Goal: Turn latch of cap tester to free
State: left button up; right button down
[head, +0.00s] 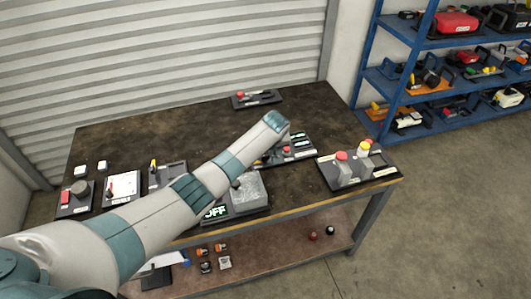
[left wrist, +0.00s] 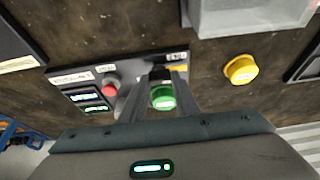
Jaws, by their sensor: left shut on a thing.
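The cap tester (head: 298,149) is a dark-based device on the table, partly behind my left arm in the head view. In the left wrist view the cap tester (left wrist: 84,75) shows two lit displays, a red button (left wrist: 109,90) and white labels. My left gripper (left wrist: 160,76) is at the tester, its fingertips shut on a dark grey part that appears to be the latch. The latch is mostly hidden by the fingers, and its angle cannot be read. A round green piece (left wrist: 162,97) shows between the fingers. My right gripper is not in view.
A yellow cap (left wrist: 240,69) lies on the table beside the tester. A board with red and yellow buttons (head: 357,166) stands to the right. A grey box (head: 248,190) and a lit OFF sign (head: 216,212) are close under my left arm. A blue shelf (head: 385,75) stands behind right.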

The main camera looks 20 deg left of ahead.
pick_arm(q)
jog(key=shift+w+r, duration=0.1)
dwell(0.3)
jog(key=o, duration=1)
jog(key=shift+o, duration=0.2)
jog(key=b+v, duration=0.3)
jog(key=v, duration=1.4)
jog(key=shift+d, duration=0.15)
jog(key=shift+s, duration=0.25)
